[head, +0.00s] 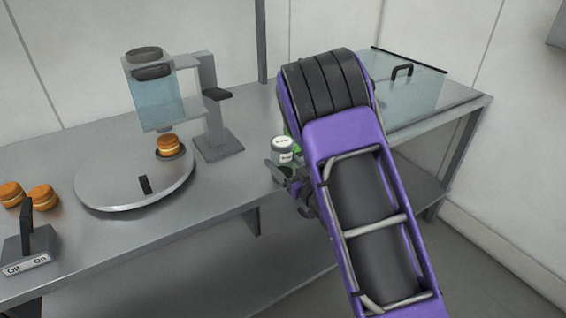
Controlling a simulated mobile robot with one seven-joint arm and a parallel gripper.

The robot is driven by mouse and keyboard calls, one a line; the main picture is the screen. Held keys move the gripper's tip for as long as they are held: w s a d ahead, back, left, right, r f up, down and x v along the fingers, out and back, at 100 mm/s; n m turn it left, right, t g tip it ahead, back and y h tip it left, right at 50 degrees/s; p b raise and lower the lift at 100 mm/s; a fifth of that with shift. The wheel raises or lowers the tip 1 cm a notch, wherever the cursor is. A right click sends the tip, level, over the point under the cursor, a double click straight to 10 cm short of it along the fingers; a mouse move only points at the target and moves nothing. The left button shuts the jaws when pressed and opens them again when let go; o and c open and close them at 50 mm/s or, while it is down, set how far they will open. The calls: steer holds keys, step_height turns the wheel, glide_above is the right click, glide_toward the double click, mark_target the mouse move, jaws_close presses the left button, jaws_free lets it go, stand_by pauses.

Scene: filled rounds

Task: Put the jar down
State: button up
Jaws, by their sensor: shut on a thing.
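My gripper (283,174) is at the front edge of the metal table, right of the picture's middle, at the end of my purple arm. It is shut on a small jar (283,153). The jar has a white lid and a pale body with dark lettering, and looks about upright. Some green shows just behind it. My arm hides part of the gripper and the jar's right side. I cannot tell how high the jar is above the table top (240,178).
A round turntable (110,195) bears a filled round (169,146) below a clear dispenser (155,95) on a grey stand (218,143). Two rounds (42,197) and an Off/On lever switch (30,245) are at left. A glass box (410,85) stands at right. Bare table lies between turntable and gripper.

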steer(key=shift+f+b, duration=0.2)
steer(key=shift+b, duration=0.1)
steer(key=o, duration=1.6)
steer(key=shift+c, duration=0.2)
steer(key=shift+r, duration=0.1)
